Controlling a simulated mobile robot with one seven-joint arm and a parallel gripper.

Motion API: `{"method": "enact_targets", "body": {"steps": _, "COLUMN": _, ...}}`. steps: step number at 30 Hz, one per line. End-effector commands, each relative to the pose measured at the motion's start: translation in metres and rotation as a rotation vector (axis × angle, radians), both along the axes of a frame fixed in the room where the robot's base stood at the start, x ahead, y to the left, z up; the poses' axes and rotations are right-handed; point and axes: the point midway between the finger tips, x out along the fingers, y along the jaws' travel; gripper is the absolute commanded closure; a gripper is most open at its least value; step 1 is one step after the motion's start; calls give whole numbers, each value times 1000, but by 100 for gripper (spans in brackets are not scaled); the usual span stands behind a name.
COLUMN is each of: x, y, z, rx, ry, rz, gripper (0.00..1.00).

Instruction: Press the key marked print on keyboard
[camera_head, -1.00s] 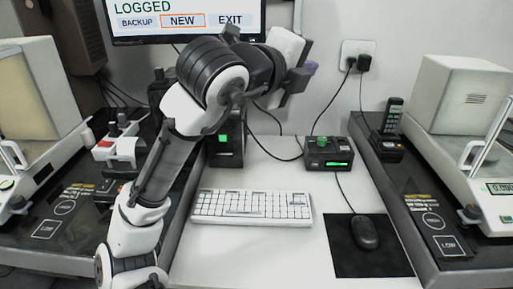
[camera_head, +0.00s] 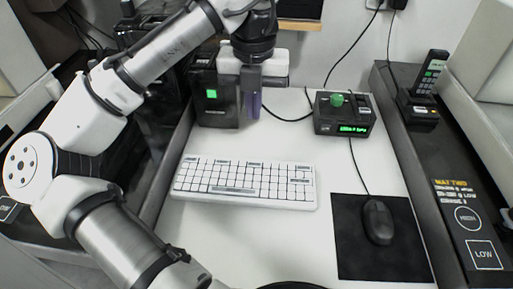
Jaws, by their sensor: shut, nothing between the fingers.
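A white keyboard (camera_head: 245,184) lies on the white table at the centre of the head view. A few keys along its back row and right side bear dark labels, too small to read, so I cannot tell which is print. My gripper (camera_head: 254,110) points down behind the keyboard, above the table and apart from the keys. Its purple-tinted fingers are shut with nothing between them.
A black mouse (camera_head: 378,221) rests on a black mat (camera_head: 352,262) to the right. A dark device (camera_head: 343,114) with a green knob and display stands behind. A handset (camera_head: 430,76) stands at the back right. The dark box (camera_head: 213,108) stands back left. White table shows in front of the keyboard.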

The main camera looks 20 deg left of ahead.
Motion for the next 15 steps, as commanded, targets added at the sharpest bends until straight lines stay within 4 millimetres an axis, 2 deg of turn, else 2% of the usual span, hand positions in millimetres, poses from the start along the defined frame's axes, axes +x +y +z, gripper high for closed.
{"method": "enact_targets", "body": {"steps": 8, "x": 1, "y": 0, "z": -2, "rx": -1, "ry": -3, "rz": 1, "gripper": 100}}
{"method": "enact_targets", "body": {"steps": 11, "x": 1, "y": 0, "z": -11, "rx": -2, "ry": -3, "rz": 1, "gripper": 100}}
{"method": "enact_targets", "body": {"steps": 15, "x": 0, "y": 0, "z": -34, "rx": -2, "ry": -4, "rz": 2, "gripper": 100}}
